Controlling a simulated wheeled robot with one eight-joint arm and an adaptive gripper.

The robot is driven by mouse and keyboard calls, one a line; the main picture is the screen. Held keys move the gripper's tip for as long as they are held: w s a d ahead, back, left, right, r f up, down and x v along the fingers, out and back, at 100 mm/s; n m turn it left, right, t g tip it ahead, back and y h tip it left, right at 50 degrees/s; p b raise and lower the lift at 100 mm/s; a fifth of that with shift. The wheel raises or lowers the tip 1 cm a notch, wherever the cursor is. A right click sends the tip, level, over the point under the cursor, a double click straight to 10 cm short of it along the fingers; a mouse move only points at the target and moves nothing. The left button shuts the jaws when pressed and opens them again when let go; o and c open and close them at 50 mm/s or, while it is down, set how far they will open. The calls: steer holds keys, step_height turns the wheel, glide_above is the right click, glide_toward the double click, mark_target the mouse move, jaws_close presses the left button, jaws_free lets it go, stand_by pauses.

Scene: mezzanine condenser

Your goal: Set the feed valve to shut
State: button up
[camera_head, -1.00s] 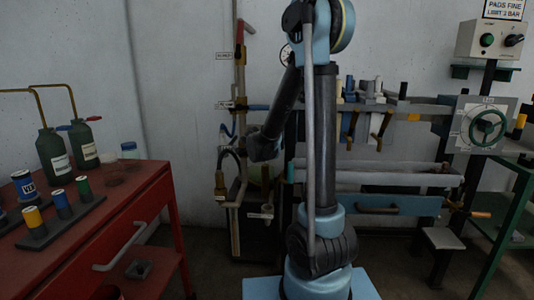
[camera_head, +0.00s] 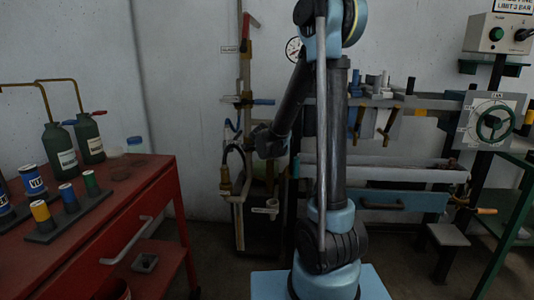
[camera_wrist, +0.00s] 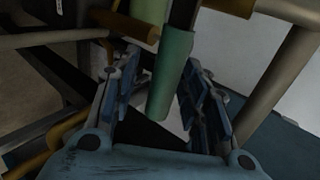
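In the wrist view a green lever grip (camera_wrist: 172,75) hangs down between the two fingers of my gripper (camera_wrist: 160,102). The fingers stand apart, with a gap on each side of the grip. In the head view the upright pipe run (camera_head: 241,150) on the wall carries a red lever (camera_head: 253,21) at the top and a blue lever (camera_head: 263,101) lower down. I cannot read the small labels, so I cannot tell which valve is the feed valve. My gripper is not clear in the head view, where my dark arm covers part of the pipework.
In the wrist view a tan pipe (camera_wrist: 65,37) and a thick grey pipe (camera_wrist: 275,85) flank the grip. A red bench (camera_head: 160,190) with bottles stands at left. A rack (camera_head: 430,101) and a panel with a green handwheel (camera_head: 494,124) are at right.

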steer(key=v, duration=1.1)
steer(key=shift+s+r, duration=0.2)
steer(key=shift+s, duration=0.15)
steer(key=shift+s+a, duration=0.1)
stand_by(0.4)
